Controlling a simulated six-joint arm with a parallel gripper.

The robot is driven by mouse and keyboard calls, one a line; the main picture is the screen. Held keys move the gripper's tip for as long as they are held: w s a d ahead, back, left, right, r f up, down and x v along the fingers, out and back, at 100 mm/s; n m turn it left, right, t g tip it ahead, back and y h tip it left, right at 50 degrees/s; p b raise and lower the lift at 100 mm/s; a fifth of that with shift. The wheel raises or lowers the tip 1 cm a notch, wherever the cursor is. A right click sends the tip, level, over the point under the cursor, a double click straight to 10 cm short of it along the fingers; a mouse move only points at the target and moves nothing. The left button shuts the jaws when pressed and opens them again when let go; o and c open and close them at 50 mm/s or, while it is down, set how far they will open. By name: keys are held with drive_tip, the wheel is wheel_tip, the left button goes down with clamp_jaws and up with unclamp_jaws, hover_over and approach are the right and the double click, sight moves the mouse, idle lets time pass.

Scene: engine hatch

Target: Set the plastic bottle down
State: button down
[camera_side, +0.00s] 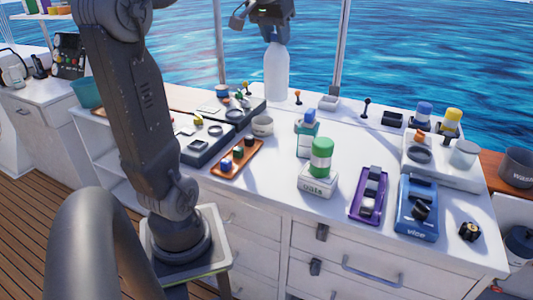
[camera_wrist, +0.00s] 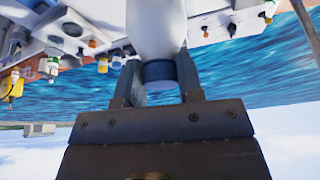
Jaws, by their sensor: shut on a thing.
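The plastic bottle (camera_side: 277,76) is white and hangs upright under my gripper (camera_side: 275,30) at the back of the white worktop. My gripper is shut on the bottle near its top. The bottle's lower end is near the worktop's rear edge in the side view; I cannot tell whether it touches. In the wrist view the white bottle (camera_wrist: 157,25) with its blue cap (camera_wrist: 159,70) sits between the two fingers of my gripper (camera_wrist: 160,88).
The worktop (camera_side: 265,178) holds an orange tray (camera_side: 238,158), a white box with a green cap (camera_side: 321,161), a purple tray (camera_side: 369,193), a blue vice box (camera_side: 417,208) and a white tray at right (camera_side: 440,172). Water lies beyond the rear edge.

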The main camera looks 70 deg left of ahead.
sight(269, 66)
drive_tip(key=s+d, duration=0.1)
drive_tip(key=s+d+f, duration=0.1)
drive_tip(key=s, duration=0.1)
drive_tip(key=shift+s+f, duration=0.15)
drive_tip(key=shift+s+d+f, duration=0.15)
drive_tip(key=shift+s+f, duration=0.05)
drive_tip(key=shift+f, duration=0.75)
wheel_tip(269, 66, down, 20)
drive_tip(key=shift+r, duration=0.25)
drive_tip(key=shift+w+f, duration=0.1)
drive_tip(key=c, duration=0.8)
unclamp_jaws()
drive_tip(key=shift+o, duration=0.2)
